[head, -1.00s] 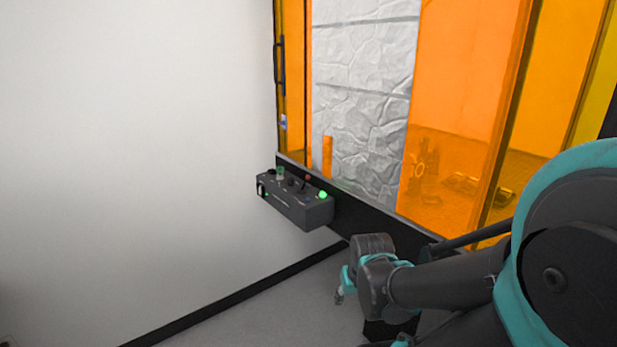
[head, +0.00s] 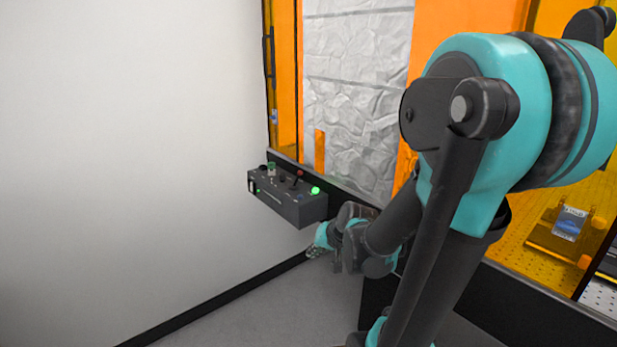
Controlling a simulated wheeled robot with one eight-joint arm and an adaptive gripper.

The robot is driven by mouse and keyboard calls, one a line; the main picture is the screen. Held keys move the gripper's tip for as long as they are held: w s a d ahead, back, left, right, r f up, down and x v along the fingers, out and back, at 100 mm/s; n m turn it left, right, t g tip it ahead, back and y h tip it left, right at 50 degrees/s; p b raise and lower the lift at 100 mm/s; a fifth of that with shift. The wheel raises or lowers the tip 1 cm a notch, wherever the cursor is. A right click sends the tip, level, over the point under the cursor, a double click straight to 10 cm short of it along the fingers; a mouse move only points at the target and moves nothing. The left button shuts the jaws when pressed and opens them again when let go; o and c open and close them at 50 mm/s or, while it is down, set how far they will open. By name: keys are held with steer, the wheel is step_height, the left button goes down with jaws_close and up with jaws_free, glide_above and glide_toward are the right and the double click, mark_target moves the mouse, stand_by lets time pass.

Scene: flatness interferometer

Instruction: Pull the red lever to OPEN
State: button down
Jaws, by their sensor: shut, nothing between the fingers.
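The red lever (head: 298,175) is a small red knob on a dark stem, standing on top of the grey control box (head: 302,211). The box is fixed at the lower left of the orange-paneled enclosure. Its markings, including any OPEN label, are too small to read. My gripper (head: 315,251) is below and slightly right of the box, apart from the lever. Its fingers look small and are partly hidden by my own wrist; it appears shut and holds nothing.
A lit green button (head: 315,190) sits beside the lever, with several other controls to its left. A white wall (head: 120,150) stands on the left. The orange enclosure panel (head: 283,80) rises behind the box. Grey floor (head: 240,315) lies free below.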

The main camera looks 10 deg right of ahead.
steer(key=w+a+r+m+t+y, duration=0.1)
steer(key=w+r+m+t+y, duration=0.15)
steer(key=w, duration=0.65)
steer(key=m+t, duration=0.7)
steer(key=m, duration=0.4)
glide_toward(297, 179)
steer(key=shift+h, duration=0.25)
steer(key=d, duration=0.1)
steer(key=d+r, duration=0.1)
steer(key=d, duration=0.1)
steer(key=s+d, duration=0.1)
steer(key=shift+d+r, duration=0.2)
steer(key=shift+r, duration=0.1)
steer(key=x, duration=1)
steer(key=shift+r, duration=0.15)
